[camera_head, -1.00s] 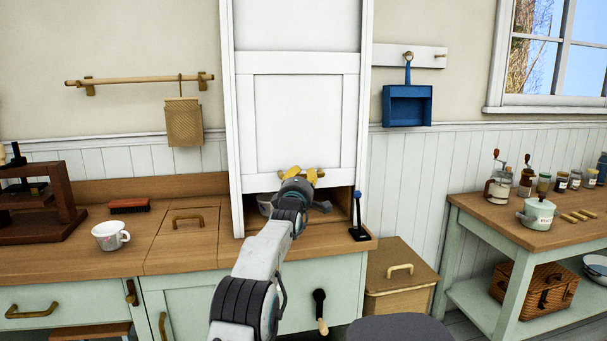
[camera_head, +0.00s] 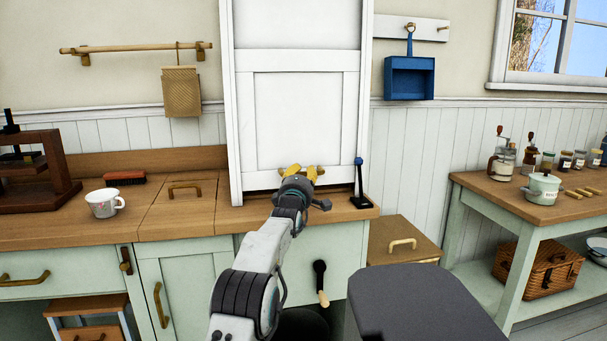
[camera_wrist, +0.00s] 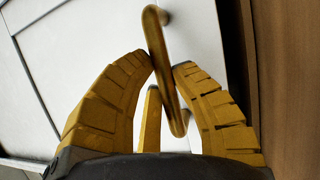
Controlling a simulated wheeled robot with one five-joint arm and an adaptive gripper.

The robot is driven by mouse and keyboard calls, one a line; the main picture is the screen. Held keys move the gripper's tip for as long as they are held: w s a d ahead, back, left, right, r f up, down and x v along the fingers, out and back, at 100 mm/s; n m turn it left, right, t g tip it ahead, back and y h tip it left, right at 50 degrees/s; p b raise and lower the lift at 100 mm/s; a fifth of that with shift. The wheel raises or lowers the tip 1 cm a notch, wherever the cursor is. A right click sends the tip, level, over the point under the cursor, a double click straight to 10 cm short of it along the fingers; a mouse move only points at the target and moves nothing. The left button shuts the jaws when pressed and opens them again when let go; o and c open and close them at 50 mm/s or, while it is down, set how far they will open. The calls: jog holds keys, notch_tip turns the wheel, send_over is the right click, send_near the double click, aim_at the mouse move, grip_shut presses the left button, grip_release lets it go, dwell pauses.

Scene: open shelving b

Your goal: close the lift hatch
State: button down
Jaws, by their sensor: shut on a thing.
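The lift hatch (camera_head: 297,115) is a white panelled sliding door in a white upright frame. Its bottom edge is down near the wooden counter, and only a thin dark strip shows under it. My gripper (camera_head: 300,172) is at the bottom of the hatch, its yellow fingers around the brass handle (camera_wrist: 165,75). In the wrist view the gripper (camera_wrist: 160,85) has the handle bar between its fingers, with the white panel behind. My arm hides part of the hatch's lower edge.
A white cup (camera_head: 103,203) and a brush (camera_head: 125,179) are on the counter at left. A crank (camera_head: 320,284) sticks out from the cabinet front below. A side table (camera_head: 545,205) stands at right.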

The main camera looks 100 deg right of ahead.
jog(key=shift+w+f, duration=0.1)
jog(key=c, duration=1)
grip_release()
jog(key=shift+a, duration=0.15)
jog(key=shift+v, duration=5.75)
jog(key=shift+w, duration=0.1)
